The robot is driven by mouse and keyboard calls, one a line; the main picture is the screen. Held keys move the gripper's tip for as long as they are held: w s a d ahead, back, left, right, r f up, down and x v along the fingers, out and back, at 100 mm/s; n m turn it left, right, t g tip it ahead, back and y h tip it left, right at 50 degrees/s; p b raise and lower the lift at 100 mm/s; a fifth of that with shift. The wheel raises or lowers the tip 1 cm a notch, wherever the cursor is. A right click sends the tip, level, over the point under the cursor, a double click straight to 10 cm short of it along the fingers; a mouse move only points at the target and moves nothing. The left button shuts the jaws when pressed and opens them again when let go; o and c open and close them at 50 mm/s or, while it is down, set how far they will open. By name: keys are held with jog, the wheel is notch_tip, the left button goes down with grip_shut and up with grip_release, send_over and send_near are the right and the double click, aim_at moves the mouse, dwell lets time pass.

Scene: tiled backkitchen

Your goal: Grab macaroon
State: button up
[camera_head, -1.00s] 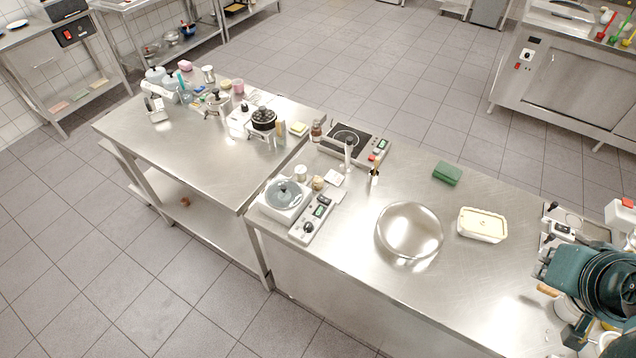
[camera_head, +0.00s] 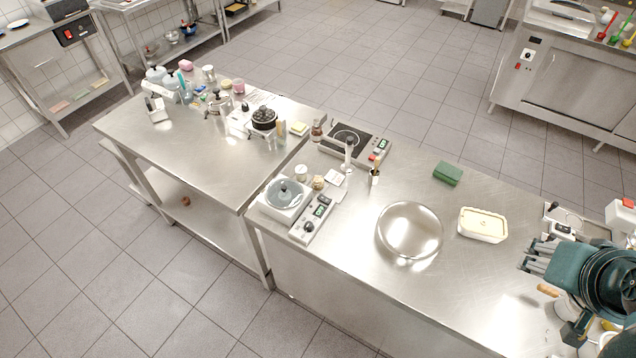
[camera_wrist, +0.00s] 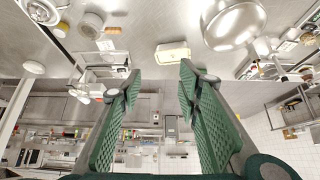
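I cannot pick out a macaroon with certainty in either view. A small tan round item (camera_head: 318,182) sits beside the white hotplate with a pan, and a small reddish-brown item (camera_head: 186,201) lies on the lower shelf of the left table; both are too small to identify. My gripper (camera_head: 530,257) is at the right end of the near steel counter, its fingers pointing left. In the wrist view my gripper (camera_wrist: 158,78) shows two green ribbed fingers spread wide with nothing between them.
A cream rectangular dish (camera_head: 483,225) stands just left of my gripper, with a large steel bowl (camera_head: 410,230) beyond it. A green sponge (camera_head: 447,173) lies at the counter's back edge. Bare counter lies in front of the dish.

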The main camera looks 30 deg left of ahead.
jog(key=w+a+r+m+g+y, duration=0.1)
jog(key=w+a+r+m+g, duration=0.15)
jog(key=w+a, duration=1)
jog(key=m+g+h+p, duration=0.1)
jog(key=m+g+p, duration=0.1)
jog(key=m+g, duration=0.45)
send_over(318, 177)
jog(key=f+t, duration=0.1)
jog(key=f, duration=1.1)
jog(key=f+m+t, duration=0.1)
jog(key=f, duration=1.1)
jog(key=shift+d+f, duration=0.2)
jog(key=shift+s+a+f, duration=0.1)
jog(key=shift+a+f, duration=0.15)
jog(key=shift+f, duration=1.3)
